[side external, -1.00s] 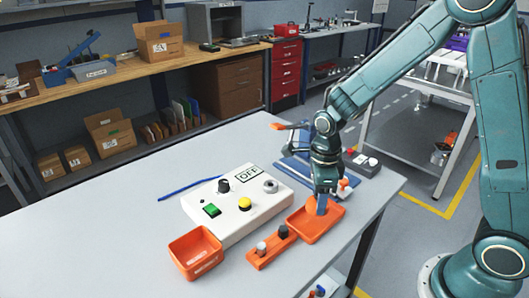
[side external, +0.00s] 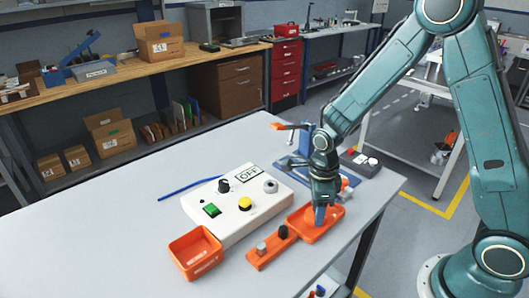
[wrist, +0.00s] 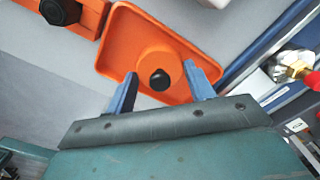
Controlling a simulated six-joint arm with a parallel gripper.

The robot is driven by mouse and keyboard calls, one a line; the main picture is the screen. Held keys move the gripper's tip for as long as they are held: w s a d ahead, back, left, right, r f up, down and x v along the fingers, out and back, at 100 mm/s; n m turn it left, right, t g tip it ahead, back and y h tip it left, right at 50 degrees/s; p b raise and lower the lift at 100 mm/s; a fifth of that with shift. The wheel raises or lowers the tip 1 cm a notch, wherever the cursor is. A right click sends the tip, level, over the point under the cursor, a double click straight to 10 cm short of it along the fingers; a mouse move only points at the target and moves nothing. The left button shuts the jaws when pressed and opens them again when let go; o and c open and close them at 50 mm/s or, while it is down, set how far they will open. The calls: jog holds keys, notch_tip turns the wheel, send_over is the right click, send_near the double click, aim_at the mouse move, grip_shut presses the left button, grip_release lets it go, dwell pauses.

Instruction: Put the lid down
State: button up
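The lid, a round orange piece with a black knob (wrist: 159,79), is between my gripper's blue fingers in the wrist view. In the side view my gripper (side external: 320,221) points down inside the tray (side external: 299,236), and the lid shows partly behind the fingers. Whether the lid's underside touches the tray floor is hidden.
An orange block with two knobs (side external: 258,260) lies left of the tray. A white control box (side external: 222,224) with a switch and buttons and an orange bin (side external: 195,253) stand further left. A blue fixture (side external: 305,145) stands behind my gripper. The table's left part is clear.

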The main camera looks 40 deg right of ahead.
jog(key=o, duration=0.4)
jog(key=shift+o, duration=0.2)
jog(key=shift+r, duration=0.15)
notch_tip(320, 180, up, 12)
dwell(0.5)
jog(key=shift+r, duration=0.1)
dwell(0.5)
